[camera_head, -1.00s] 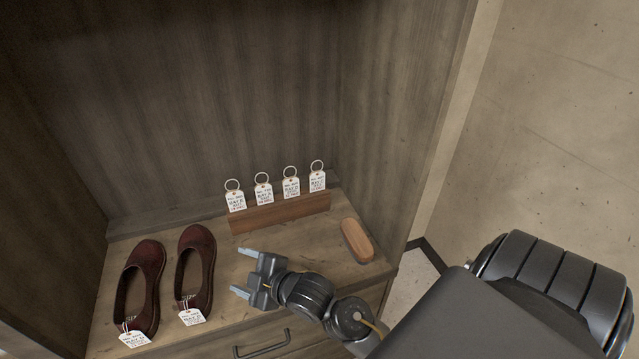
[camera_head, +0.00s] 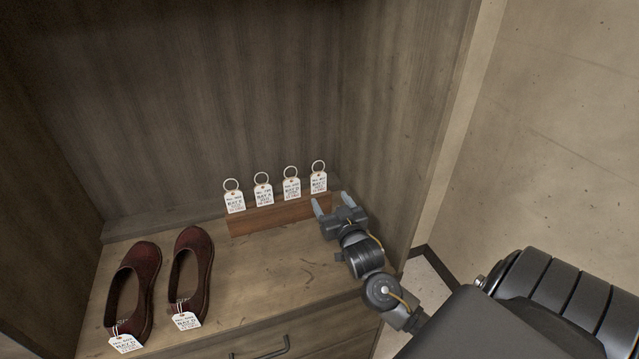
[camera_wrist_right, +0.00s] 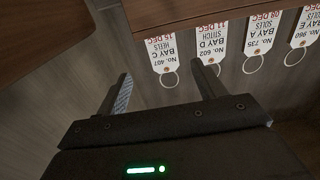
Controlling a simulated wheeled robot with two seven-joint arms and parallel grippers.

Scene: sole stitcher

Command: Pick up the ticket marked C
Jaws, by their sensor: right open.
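Several white tickets with rings stand in a wooden rack (camera_head: 268,217). The ticket marked C (camera_head: 318,183) is the rightmost one in the head view. In the wrist view the tickets appear upside down, and ticket C (camera_wrist_right: 161,51), reading No. 407, is the leftmost. My right gripper (camera_head: 331,201) is open and empty, at the rack's right end just in front of ticket C. In the wrist view, ticket C and its ring lie between the two fingers (camera_wrist_right: 161,80), with no contact visible. My left gripper is out of view.
Tickets D (camera_head: 291,188), A (camera_head: 263,194) and E (camera_head: 234,202) stand left of C. Two dark red shoes (camera_head: 190,275) with tags are at the left. The cabinet side wall (camera_head: 385,150) is close on the right. The shelf's middle is clear.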

